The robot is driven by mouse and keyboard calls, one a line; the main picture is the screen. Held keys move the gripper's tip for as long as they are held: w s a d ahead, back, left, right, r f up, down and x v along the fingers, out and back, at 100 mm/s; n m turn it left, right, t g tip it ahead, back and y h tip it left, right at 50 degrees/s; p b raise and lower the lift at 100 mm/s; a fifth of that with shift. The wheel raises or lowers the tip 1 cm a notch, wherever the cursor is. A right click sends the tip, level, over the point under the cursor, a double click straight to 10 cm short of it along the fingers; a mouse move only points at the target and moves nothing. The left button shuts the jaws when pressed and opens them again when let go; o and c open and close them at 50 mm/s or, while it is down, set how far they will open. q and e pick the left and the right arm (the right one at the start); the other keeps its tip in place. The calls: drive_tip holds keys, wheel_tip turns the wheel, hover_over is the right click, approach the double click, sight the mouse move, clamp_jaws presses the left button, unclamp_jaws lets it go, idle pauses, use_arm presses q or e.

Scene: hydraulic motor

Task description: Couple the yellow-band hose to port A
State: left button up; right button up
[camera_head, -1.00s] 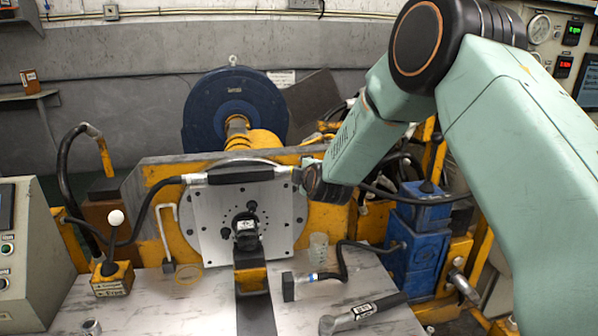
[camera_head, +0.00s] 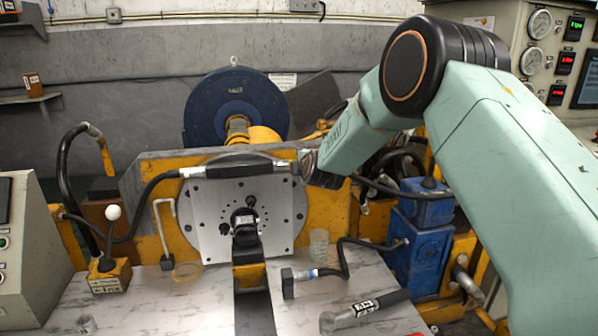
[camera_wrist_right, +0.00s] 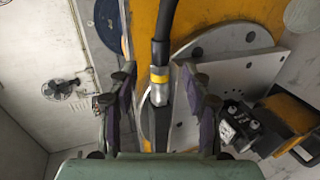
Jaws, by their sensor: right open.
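My right gripper (camera_wrist_right: 157,80) is open around this end, with a gap on both sides. The black motor body (camera_head: 244,228) sits in front of the plate. I cannot make out port A's label or whether the hose end is seated. My left gripper is not in view.
A yellow-ended hose (camera_head: 103,150) hangs at the left. A blue-banded hose (camera_head: 305,274), a clear cup (camera_head: 319,244) and a black-handled tool (camera_head: 365,308) are on the bench. A lever box (camera_head: 108,275) stands at left, blue blocks (camera_head: 418,240) at right.

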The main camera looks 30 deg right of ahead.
drive_tip(key=p+x, duration=0.1)
drive_tip(key=x, duration=0.3)
drive_tip(key=shift+f, duration=0.1)
drive_tip(key=shift+w, duration=0.15)
drive_tip(key=shift+w+a, duration=0.1)
drive_tip(key=shift+a, duration=0.05)
idle(0.4)
drive_tip(key=shift+d+p, duration=0.2)
drive_tip(key=shift+p, duration=0.3)
drive_tip(key=shift+a, duration=0.1)
